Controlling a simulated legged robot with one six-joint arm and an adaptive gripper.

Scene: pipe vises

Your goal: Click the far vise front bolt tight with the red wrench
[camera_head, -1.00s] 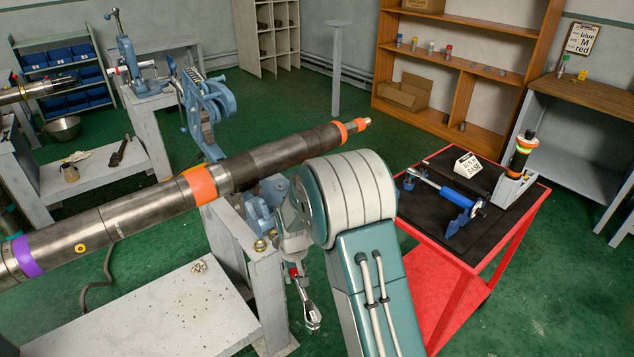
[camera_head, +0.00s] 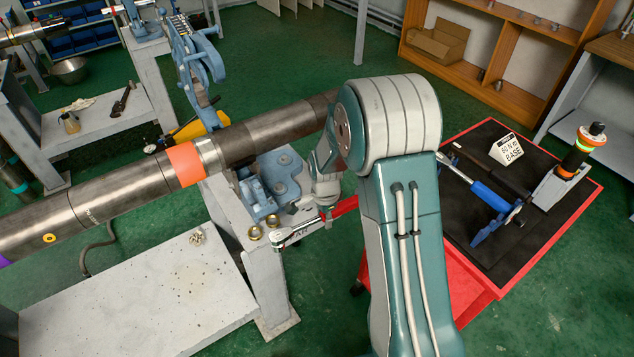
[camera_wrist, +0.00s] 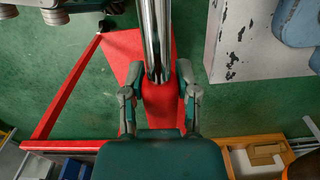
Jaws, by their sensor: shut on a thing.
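My gripper (camera_head: 326,207) is shut on the red wrench (camera_head: 345,207). The wrench's silver ratchet head (camera_head: 284,239) points left, close to the front of the bench post under the pipe. I cannot tell whether the head touches anything. In the wrist view, my gripper's fingers (camera_wrist: 160,98) clasp the red handle (camera_wrist: 162,112), and the silver shaft (camera_wrist: 156,35) runs up out of the picture. A blue vise (camera_head: 262,190) stands on the bench post below the pipe (camera_head: 130,195). Another blue vise (camera_head: 193,60) is farther back. The front bolt cannot be made out.
A red cart (camera_head: 470,285) stands at the right, with a blue-handled tool (camera_head: 480,193), a "50 N m BASE" sign (camera_head: 507,150) and a cylindrical device (camera_head: 578,150). A grey bench (camera_head: 150,305) is at the lower left. Brass rings (camera_head: 270,236) lie near the wrench head.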

